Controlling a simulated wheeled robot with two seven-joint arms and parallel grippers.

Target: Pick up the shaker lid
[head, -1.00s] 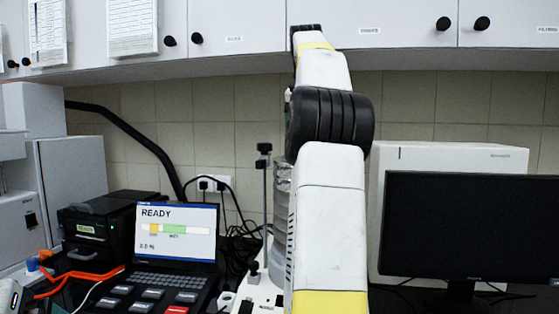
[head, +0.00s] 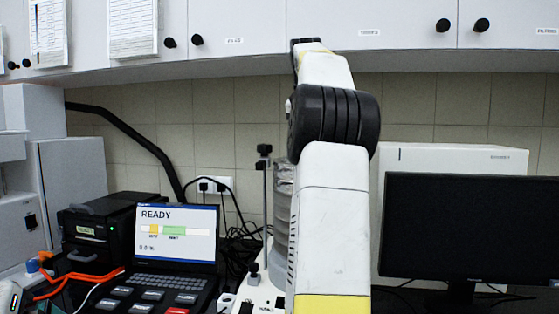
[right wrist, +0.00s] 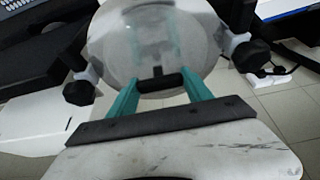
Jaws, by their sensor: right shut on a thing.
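The shaker lid (right wrist: 125,45) is a round, clear, glassy disc with a black bar handle in the right wrist view. My right gripper (right wrist: 158,84) has two teal fingers, shut on that handle. Black clamp knobs stand on both sides of the lid. I cannot tell whether the lid rests on the stack or is raised. In the head view the grey metal sieve stack (head: 282,215) is partly hidden behind my right arm, which also hides the lid and the right gripper. My left gripper does not show.
A laptop reading READY (head: 176,232) and a black box (head: 100,235) stand left of the shaker. A dark monitor (head: 460,228) stands right, before a white cabinet (head: 455,158). Wall cupboards (head: 330,25) hang above. A black-topped clamp rod (head: 264,190) rises beside the stack.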

